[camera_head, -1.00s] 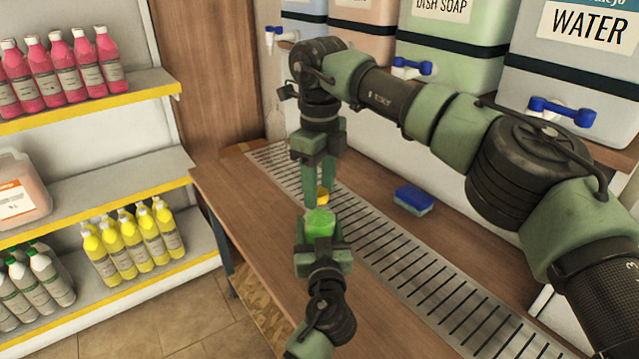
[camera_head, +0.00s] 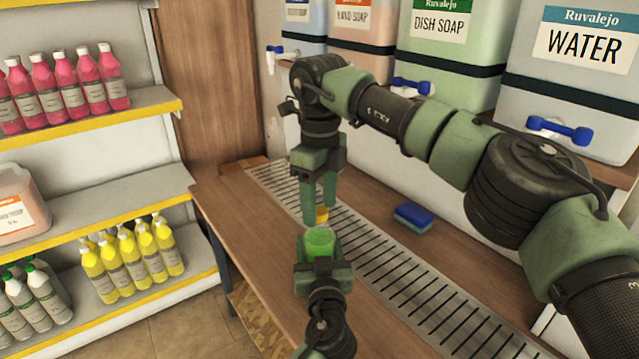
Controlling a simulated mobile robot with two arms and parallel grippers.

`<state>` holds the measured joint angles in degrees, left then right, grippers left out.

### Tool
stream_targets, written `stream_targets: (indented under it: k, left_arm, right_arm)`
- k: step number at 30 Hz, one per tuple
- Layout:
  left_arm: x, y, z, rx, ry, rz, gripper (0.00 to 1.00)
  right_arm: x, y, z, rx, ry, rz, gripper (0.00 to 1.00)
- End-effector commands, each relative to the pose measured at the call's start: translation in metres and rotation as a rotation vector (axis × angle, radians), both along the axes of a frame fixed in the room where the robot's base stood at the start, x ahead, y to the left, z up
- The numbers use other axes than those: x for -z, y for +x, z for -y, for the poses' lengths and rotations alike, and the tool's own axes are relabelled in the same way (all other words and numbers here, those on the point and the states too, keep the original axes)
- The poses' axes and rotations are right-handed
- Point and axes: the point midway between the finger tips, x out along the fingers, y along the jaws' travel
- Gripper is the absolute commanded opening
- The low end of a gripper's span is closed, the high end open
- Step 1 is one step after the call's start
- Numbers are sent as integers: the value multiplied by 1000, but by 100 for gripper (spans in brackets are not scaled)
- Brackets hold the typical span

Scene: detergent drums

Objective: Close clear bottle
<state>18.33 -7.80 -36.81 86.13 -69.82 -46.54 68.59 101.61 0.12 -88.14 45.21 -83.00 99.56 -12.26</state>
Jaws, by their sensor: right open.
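The clear bottle (camera_head: 320,242) holds bright green liquid and is seen from above, in front of the drain grate. My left gripper (camera_head: 322,262) comes up from the bottom of the view and is shut around the bottle's body. A small yellow-orange cap (camera_head: 322,215) shows just beyond the bottle's top, beside the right fingertips. I cannot tell whether it touches the bottle. My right gripper (camera_head: 318,216) points down from above with its fingers open, close to the cap and just above and behind the bottle. The bottle's mouth is partly hidden by its fingers.
A blue-and-green sponge (camera_head: 413,217) lies right of the metal drain grate (camera_head: 395,270) on the wooden counter (camera_head: 238,200). Large drums with blue taps (camera_head: 560,130) stand behind. A shelf with pink, yellow and white bottles (camera_head: 135,258) is at left.

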Motion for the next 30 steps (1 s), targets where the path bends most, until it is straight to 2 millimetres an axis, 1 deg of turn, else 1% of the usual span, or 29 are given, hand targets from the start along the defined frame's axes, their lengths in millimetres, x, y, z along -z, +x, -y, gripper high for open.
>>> stream_targets:
  k: [5, 12, 18, 21, 30]
  left_arm:
    - [0, 0, 0, 0, 0, 0, 0]
    - [0, 0, 0, 0, 0, 0, 0]
    - [0, 0, 0, 0, 0, 0, 0]
    - [0, 0, 0, 0, 0, 0, 0]
    - [0, 0, 0, 0, 0, 0, 0]
  right_arm:
    - [-32, 0, -1, 0, 2, 4, 54]
    - [-89, 0, -2, 2, 2, 4, 54]
    - [-107, 0, -1, 0, 1, 3, 54]
    - [-112, 0, -1, 0, 0, 1, 54]
    - [-114, 0, 0, -2, 1, 1, 54]
